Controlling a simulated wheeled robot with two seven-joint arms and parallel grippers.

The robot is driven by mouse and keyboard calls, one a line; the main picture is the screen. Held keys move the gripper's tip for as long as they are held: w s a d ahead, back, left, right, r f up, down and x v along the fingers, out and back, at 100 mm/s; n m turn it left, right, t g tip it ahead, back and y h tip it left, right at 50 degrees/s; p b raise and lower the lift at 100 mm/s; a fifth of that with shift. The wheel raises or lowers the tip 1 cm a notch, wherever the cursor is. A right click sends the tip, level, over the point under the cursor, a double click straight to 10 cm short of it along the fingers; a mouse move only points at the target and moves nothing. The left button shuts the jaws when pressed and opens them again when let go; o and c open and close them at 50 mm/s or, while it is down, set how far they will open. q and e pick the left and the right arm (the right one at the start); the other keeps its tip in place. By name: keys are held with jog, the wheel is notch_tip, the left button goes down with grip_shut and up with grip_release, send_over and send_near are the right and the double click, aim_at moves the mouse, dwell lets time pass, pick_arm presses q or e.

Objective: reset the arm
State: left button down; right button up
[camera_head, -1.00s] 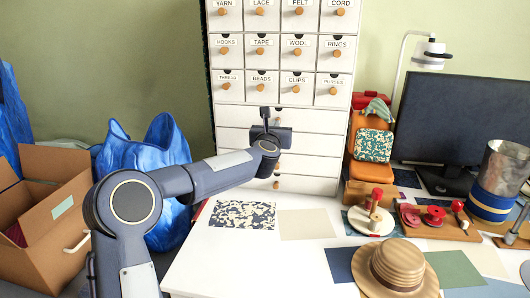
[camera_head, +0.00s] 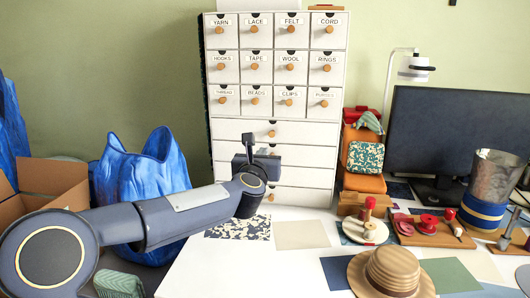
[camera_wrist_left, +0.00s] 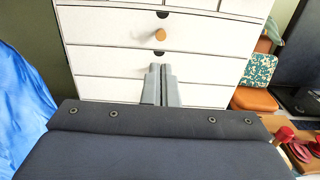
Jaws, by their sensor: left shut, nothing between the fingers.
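My left arm comes in from the lower left of the head view. Its gripper (camera_head: 249,142) is in front of the wide lower drawers of the white drawer cabinet (camera_head: 310,155). The wrist view shows its two grey fingers (camera_wrist_left: 162,72) pressed together with nothing between them. They point at the drawer fronts, below a round wooden knob (camera_wrist_left: 160,34). I cannot tell how large the gap to the cabinet is. The cabinet's visible drawers look shut. My right gripper is not in view.
A white table (camera_head: 230,265) carries a straw hat (camera_head: 392,272), flat fabric pieces, spools (camera_head: 430,223) and a blue-banded metal cylinder (camera_head: 490,185). A monitor (camera_head: 455,130) stands at the right. A blue bag (camera_head: 140,185) and an open cardboard box (camera_head: 50,180) are at the left.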

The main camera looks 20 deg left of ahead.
pick_arm(q)
jog(key=shift+s+d, duration=0.2)
jog(key=shift+s, duration=0.35)
jog(key=s+d+f+m+g+h, duration=0.2)
jog(key=s+d+f+m+h, duration=0.15)
jog(key=s+m, duration=0.6)
jog(key=s+d+f+m+g+h, duration=0.15)
jog(key=s+d+m+h, duration=0.35)
jog(key=m, duration=0.7)
jog(key=s+f+m+g, duration=0.4)
jog(key=s+f+m, duration=0.45)
jog(key=s, duration=0.35)
jog(key=s+f+m+g, duration=0.4)
jog(key=s+f+m, duration=0.4)
jog(key=s, duration=0.4)
notch_tip(320, 180, up, 19)
jog(key=p, duration=1.9)
jog(key=shift+a+f+n+p, duration=0.15)
jog(key=shift+f+n+p, duration=0.05)
jog(key=shift+n+p, duration=0.2)
